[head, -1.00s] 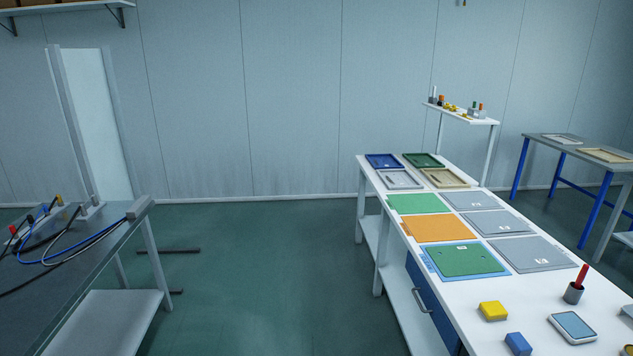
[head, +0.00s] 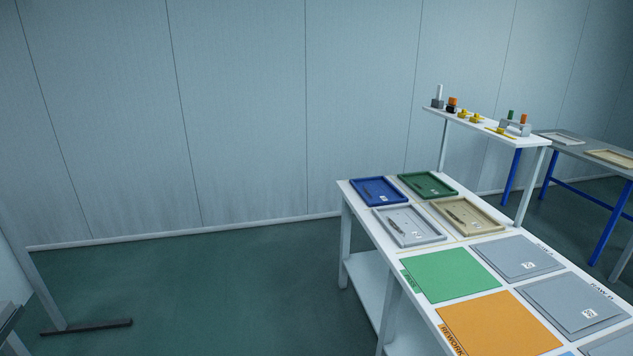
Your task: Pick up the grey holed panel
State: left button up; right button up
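Flat grey panels lie on the right side of the white table. One (head: 515,257) is beside the green mat (head: 450,274). Another (head: 573,303) is beside the orange mat (head: 498,325). A third grey piece (head: 615,344) is cut off at the lower right corner. Small white labels sit on the first two. I cannot make out holes in any of them, so I cannot tell which is the holed panel. Neither of my grippers is in view.
Blue (head: 368,188), green (head: 424,187), grey (head: 408,226) and tan (head: 466,214) trays stand at the table's far end. A small raised shelf (head: 470,121) with several parts is behind. A grey and blue bench (head: 590,155) stands far right. Open floor lies left of the table.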

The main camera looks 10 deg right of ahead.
aim_at(419, 231)
jog(key=i+j+z, duration=0.1)
jog(key=i+z, duration=0.25)
jog(key=i, duration=0.2)
jog(key=i+j+z, duration=0.2)
jog(key=i+z, duration=0.2)
jog(key=i, duration=0.15)
jog(key=i+j+z, duration=0.5)
jog(key=i+z, duration=0.15)
jog(key=z, duration=0.15)
jog(key=i+j+z, duration=0.25)
jog(key=z, duration=0.25)
jog(key=i+j+z, duration=0.25)
jog(key=z, duration=0.2)
jog(key=i+j+z, duration=0.1)
jog(key=j+z, duration=0.4)
jog(key=i+j+z, duration=0.1)
jog(key=j+z, duration=0.35)
